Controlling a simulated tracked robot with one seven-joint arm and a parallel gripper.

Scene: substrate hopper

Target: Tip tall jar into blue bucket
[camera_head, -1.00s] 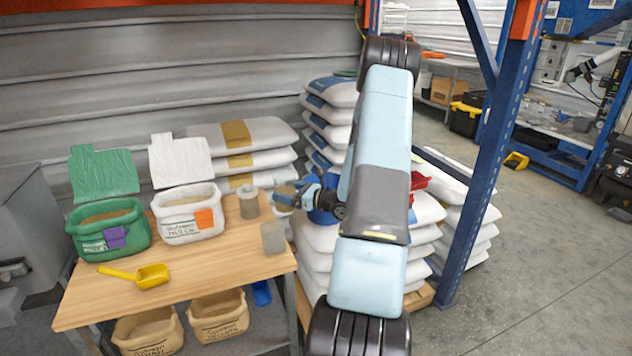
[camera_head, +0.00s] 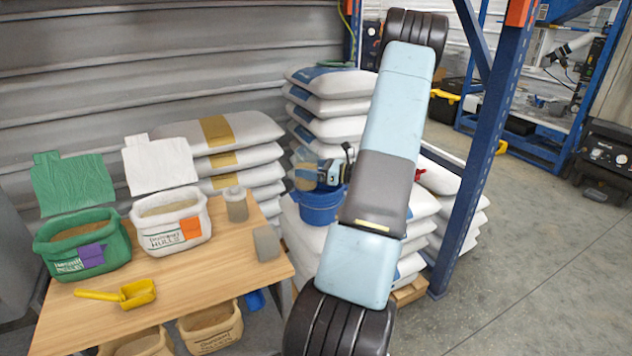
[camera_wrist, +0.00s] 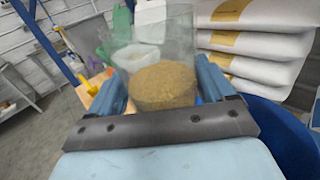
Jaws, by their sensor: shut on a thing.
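The tall jar (camera_head: 304,163) is clear, with brown substrate in its lower part. My gripper (camera_head: 316,174) is shut on it, and my arm comes in from the right. In the wrist view the jar (camera_wrist: 165,80) stands between the two blue fingers (camera_wrist: 168,88), roughly upright, with the substrate still inside. The blue bucket (camera_head: 321,211) sits on the white sacks, just below the jar and a little to its right in the head view. In the wrist view its dark blue wall (camera_wrist: 285,138) shows at the lower right. The bucket's inside is mostly hidden.
A wooden table (camera_head: 190,285) at left holds a green bag (camera_head: 82,248), a white bag (camera_head: 170,225), a yellow scoop (camera_head: 130,294) and two small grey containers (camera_head: 266,243). Stacked sacks (camera_head: 330,105) stand behind the bucket. A blue rack post (camera_head: 480,150) rises at right.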

